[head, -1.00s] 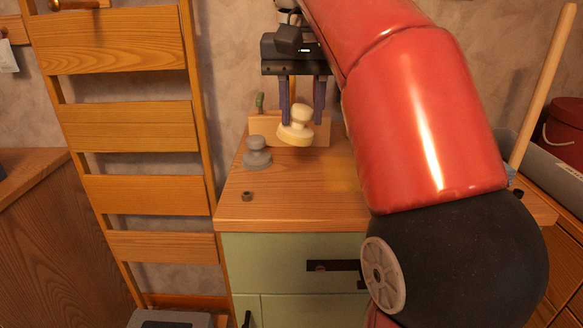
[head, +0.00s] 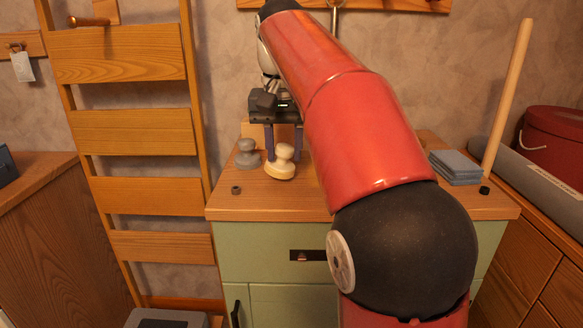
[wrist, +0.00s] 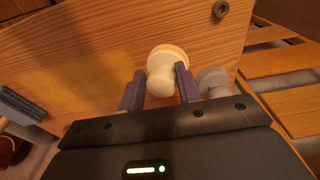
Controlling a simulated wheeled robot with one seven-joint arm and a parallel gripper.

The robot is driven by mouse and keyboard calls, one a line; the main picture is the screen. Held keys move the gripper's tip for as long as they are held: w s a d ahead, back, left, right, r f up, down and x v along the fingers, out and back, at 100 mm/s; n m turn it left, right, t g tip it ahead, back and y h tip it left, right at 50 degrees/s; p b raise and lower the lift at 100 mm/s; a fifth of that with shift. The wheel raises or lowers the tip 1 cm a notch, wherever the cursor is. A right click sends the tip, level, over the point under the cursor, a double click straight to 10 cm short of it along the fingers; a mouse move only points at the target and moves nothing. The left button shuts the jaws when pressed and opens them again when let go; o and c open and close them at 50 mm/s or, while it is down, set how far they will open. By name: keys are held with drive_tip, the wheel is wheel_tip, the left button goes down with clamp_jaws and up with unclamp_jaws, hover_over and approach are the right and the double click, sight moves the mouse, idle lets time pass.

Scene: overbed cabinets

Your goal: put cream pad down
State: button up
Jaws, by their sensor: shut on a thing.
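The cream pad (head: 281,165), a round base with a knob, is in my gripper (head: 284,152), near the front part of the wooden cabinet top (head: 300,200). My gripper is shut on its knob, and the pad hangs tilted; whether its base touches the top I cannot tell. In the wrist view the cream pad (wrist: 166,66) shows between the two purple fingers of my gripper (wrist: 160,88).
A grey pad (head: 247,154) of like shape stands just left of the cream one. A small dark ring (head: 236,190) lies near the front left edge. A stack of blue-grey cloths (head: 456,167) lies at the right. A wooden ladder (head: 135,130) stands left.

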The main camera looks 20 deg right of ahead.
sight(284, 158)
drive_tip(key=f+b, duration=0.2)
drive_tip(key=shift+s+f, duration=0.3)
drive_tip(key=shift+f, duration=0.05)
drive_tip(key=shift+c, duration=0.9)
drive_tip(key=shift+w+a+f, duration=0.1)
drive_tip(key=shift+w+f, duration=0.05)
drive_tip(key=shift+f, duration=0.1)
clamp_jaws()
drive_tip(key=o, duration=1.5)
unclamp_jaws()
drive_tip(key=shift+d, duration=0.25)
drive_tip(key=shift+a, duration=0.1)
drive_tip(key=shift+f, duration=0.15)
drive_tip(key=shift+a+f+b, duration=0.1)
drive_tip(key=shift+f+b, duration=0.15)
drive_tip(key=shift+b, duration=0.3)
drive_tip(key=r+p, duration=0.1)
drive_tip(key=r, duration=0.3)
drive_tip(key=r+p, duration=0.2)
drive_tip(key=r, duration=0.2)
drive_tip(key=shift+s+a+r, duration=0.2)
drive_tip(key=shift+r, duration=0.1)
